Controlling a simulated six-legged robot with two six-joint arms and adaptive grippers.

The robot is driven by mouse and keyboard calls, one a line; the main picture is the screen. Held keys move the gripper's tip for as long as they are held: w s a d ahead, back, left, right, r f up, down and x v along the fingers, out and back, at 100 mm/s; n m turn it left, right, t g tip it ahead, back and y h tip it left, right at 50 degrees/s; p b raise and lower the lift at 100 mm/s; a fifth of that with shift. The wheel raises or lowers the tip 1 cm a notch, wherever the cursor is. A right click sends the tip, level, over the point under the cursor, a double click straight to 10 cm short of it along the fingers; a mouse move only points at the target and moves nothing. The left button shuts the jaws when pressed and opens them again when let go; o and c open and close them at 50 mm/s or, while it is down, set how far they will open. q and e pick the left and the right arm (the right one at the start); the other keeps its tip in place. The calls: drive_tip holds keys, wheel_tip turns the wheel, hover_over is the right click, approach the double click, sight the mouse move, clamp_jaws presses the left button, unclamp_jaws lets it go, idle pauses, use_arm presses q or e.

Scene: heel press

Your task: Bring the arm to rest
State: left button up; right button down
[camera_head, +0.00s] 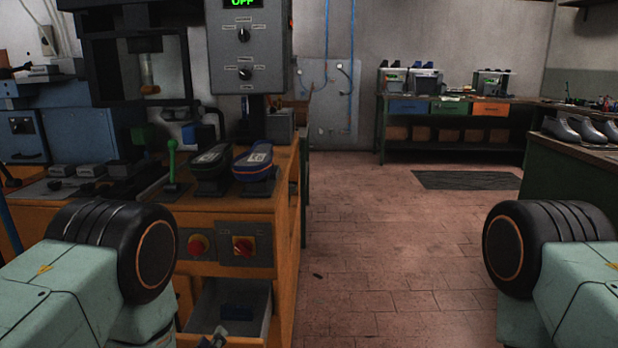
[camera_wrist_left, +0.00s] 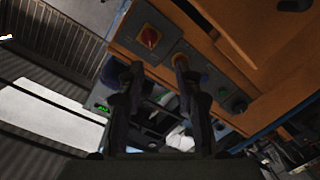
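My left gripper (camera_head: 215,339) shows only as a small dark tip at the bottom edge of the head view, in front of the open drawer of the orange bench. In the left wrist view my left gripper (camera_wrist_left: 158,66) has its two dark fingers apart, with nothing between them. Behind the fingers are the orange bench front (camera_wrist_left: 225,50) and a red knob (camera_wrist_left: 149,37), seen tilted. My right gripper is out of view.
The orange bench (camera_head: 286,215) carries the press control box (camera_head: 245,50), a green lever (camera_head: 172,160) and two dark shoe-shaped pieces (camera_head: 254,163). Its grey drawer (camera_head: 255,310) stands open.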

use_arm(q)
drive_tip(key=s+a+f+m+g, duration=0.2)
drive_tip(key=s+f+m+g, duration=0.3)
drive_tip(key=s+f+g, duration=0.75)
drive_tip(key=s+a+f+m+g, duration=0.1)
drive_tip(key=s+g, duration=0.3)
drive_tip(key=s, duration=1.8)
drive_tip(key=shift+a+f+m+y, duration=0.2)
drive_tip(key=shift+f+m+y, duration=0.1)
drive_tip(key=shift+f+m, duration=0.2)
drive_tip(key=shift+w, duration=0.1)
drive_tip(key=shift+s+a, duration=0.1)
drive_tip(key=shift+s, duration=0.1)
